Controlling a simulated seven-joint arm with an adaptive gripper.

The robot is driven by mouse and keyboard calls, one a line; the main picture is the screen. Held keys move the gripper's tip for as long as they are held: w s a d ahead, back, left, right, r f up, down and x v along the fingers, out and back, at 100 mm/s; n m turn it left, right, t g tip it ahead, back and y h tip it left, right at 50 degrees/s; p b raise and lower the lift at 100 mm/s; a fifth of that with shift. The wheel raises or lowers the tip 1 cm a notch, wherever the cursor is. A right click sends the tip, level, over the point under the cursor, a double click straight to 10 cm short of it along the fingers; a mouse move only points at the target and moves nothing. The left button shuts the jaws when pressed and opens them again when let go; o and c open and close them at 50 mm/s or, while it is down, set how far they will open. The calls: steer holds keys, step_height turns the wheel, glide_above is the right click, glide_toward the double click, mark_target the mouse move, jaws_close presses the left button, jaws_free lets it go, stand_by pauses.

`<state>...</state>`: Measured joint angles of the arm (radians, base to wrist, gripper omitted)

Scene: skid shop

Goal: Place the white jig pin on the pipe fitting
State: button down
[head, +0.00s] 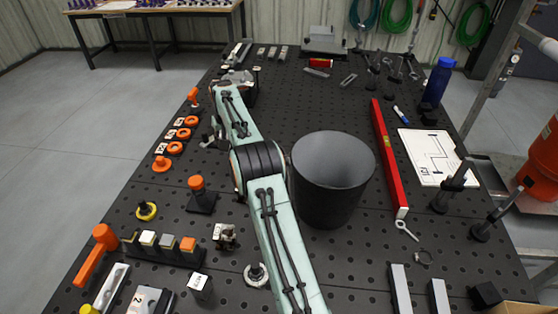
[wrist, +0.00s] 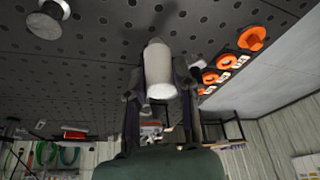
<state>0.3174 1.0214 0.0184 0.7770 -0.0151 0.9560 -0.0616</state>
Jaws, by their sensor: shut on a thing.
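In the wrist view the white jig pin (wrist: 159,76) is a pale, rounded cylinder. My gripper (wrist: 158,88) is shut on it, one finger on each side, with the pin above the black perforated table. A pale flanged metal piece (wrist: 48,18), which looks like the pipe fitting, stands on the table at the upper left of the wrist view, apart from the pin. In the head view my gripper (head: 213,134) is at the left of the table; the pin is too small to make out there. I cannot pick out the fitting for certain in the head view; my arm may cover it.
Orange rings (head: 176,148) with labels line the table's left edge, close to my gripper. An orange-topped pin on a black base (head: 200,200) stands nearer. A large dark bin (head: 332,205) stands right of my arm, with a red level (head: 388,160) beyond it.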

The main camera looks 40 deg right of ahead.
steer(key=s+d+m+h, duration=0.1)
steer(key=s+d+m, duration=0.1)
steer(key=d, duration=0.6)
steer(key=s+d+m, duration=0.2)
steer(key=s+d, duration=0.1)
steer(key=d, duration=0.5)
steer(key=f, duration=0.8)
steer(key=shift+d+f, duration=0.15)
steer(key=shift+d, duration=0.15)
steer(key=shift+f, duration=0.15)
steer(key=shift+f, duration=0.2)
steer(key=c, duration=0.9)
jaws_free()
steer(key=shift+o, duration=0.2)
steer(key=shift+r, duration=0.15)
